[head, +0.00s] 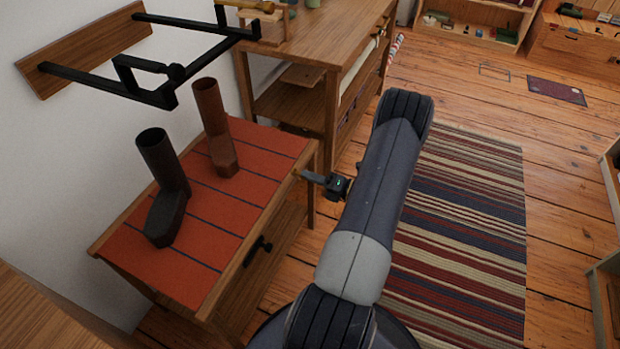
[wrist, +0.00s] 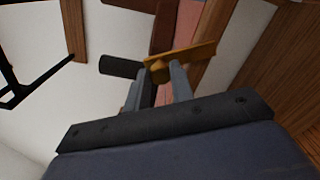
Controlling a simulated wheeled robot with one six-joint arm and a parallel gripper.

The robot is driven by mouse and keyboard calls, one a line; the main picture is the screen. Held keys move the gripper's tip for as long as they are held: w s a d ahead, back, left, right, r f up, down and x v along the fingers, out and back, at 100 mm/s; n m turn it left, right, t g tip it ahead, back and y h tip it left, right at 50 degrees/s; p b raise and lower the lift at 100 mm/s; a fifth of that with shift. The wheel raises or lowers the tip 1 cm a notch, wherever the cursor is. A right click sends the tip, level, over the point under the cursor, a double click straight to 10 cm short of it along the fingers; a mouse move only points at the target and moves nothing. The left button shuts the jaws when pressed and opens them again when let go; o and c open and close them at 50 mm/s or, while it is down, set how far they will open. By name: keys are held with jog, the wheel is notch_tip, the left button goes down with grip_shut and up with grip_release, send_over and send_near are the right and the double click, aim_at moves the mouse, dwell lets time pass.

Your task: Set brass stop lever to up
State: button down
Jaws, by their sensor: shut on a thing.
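The brass stop lever (wrist: 196,56) shows in the wrist view as a flat yellow bar with a rounded boss near its left end. My gripper (wrist: 160,77) is shut on the lever, its grey fingers reaching the bar's near side. A dark cylinder (wrist: 119,66) lies just left of the lever. In the head view my gripper (head: 312,177) is at the right end of the small red-topped table (head: 255,200), beside its corner. The lever is too small there to make out clearly, and its up or down setting cannot be told.
Two boot-like objects, one dark (head: 165,195) and one brown (head: 217,130), stand on the red top. A black metal bracket (head: 165,95) on a wall board hangs above. A wooden workbench (head: 320,40) stands behind. The striped rug (head: 465,220) on the right is clear.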

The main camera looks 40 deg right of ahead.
jog(key=shift+w+d+r+m+p, duration=0.1)
jog(key=shift+w+d+m+p, duration=0.15)
jog(key=shift+d+m, duration=0.5)
jog(key=shift+w+d+r+m+p, duration=0.2)
jog(key=shift+d+m+p, duration=0.1)
jog(key=shift+m, duration=0.9)
jog(key=shift+w+d+r+m+p, duration=0.1)
jog(key=shift+w+d+m+p, duration=0.15)
jog(key=shift+d+m, duration=0.5)
jog(key=shift+a+m, duration=0.2)
jog(key=shift+m, duration=0.1)
jog(key=c, duration=1.2)
grip_release()
jog(key=v, duration=1.1)
jog(key=shift+w+a, duration=0.1)
jog(key=shift+a, duration=0.05)
